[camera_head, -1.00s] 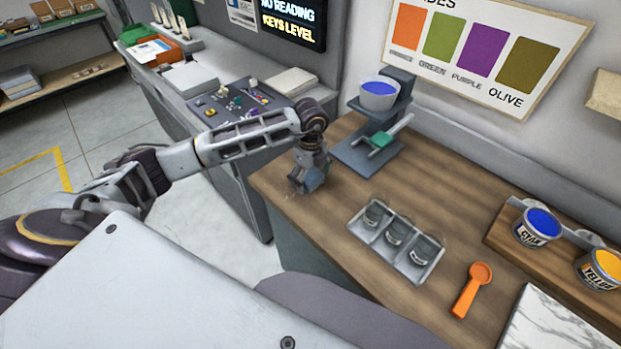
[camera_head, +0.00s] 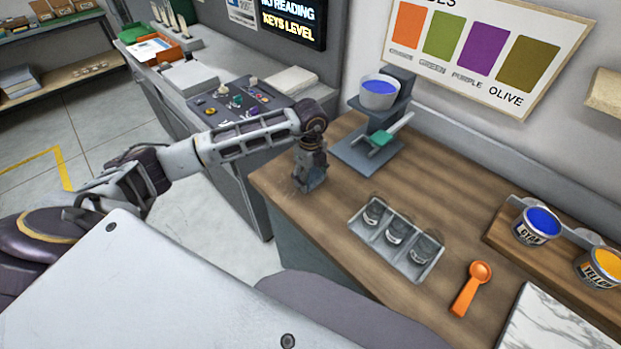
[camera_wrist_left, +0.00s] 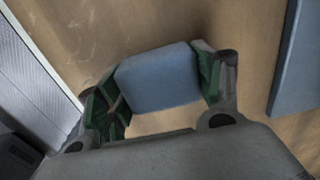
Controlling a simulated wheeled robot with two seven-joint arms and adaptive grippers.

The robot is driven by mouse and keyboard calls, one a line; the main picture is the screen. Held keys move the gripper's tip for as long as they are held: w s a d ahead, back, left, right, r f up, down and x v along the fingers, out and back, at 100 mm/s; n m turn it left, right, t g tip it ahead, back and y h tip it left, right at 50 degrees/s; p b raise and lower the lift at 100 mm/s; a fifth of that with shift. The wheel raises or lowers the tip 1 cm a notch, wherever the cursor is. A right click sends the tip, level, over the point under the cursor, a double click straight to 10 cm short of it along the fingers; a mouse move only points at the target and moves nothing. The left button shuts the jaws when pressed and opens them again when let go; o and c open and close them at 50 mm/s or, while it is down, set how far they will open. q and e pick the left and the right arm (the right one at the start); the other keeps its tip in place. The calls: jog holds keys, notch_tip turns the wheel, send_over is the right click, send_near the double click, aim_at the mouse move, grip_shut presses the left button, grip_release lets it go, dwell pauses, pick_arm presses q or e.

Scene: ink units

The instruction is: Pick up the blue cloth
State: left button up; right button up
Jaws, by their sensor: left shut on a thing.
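The blue cloth (camera_wrist_left: 158,78) is a folded, block-like pad between the green-padded fingers of my left gripper (camera_wrist_left: 160,88) in the left wrist view. The fingers touch it on both sides, so the gripper is shut on it. In the head view my left gripper (camera_head: 308,184) points down at the left end of the wooden counter (camera_head: 345,215). There the cloth is mostly hidden by the fingers. I cannot tell whether it still touches the counter. My right gripper is not in view.
A grey stand (camera_head: 368,155) with a bowl of blue ink (camera_head: 379,92) is just behind the gripper. A tray with glass jars (camera_head: 397,240) and an orange scoop (camera_head: 472,288) lie to the right. Paint cans (camera_head: 537,226) stand farther right. Bare counter lies between gripper and tray.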

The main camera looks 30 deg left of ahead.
aim_at(311, 174)
pick_arm(q)
jog(key=shift+r+b, duration=0.65)
jog(key=shift+r, duration=4.35)
jog(key=o, duration=0.3)
jog(key=c, duration=0.4)
jog(key=shift+o, duration=0.2)
jog(key=shift+m, duration=0.4)
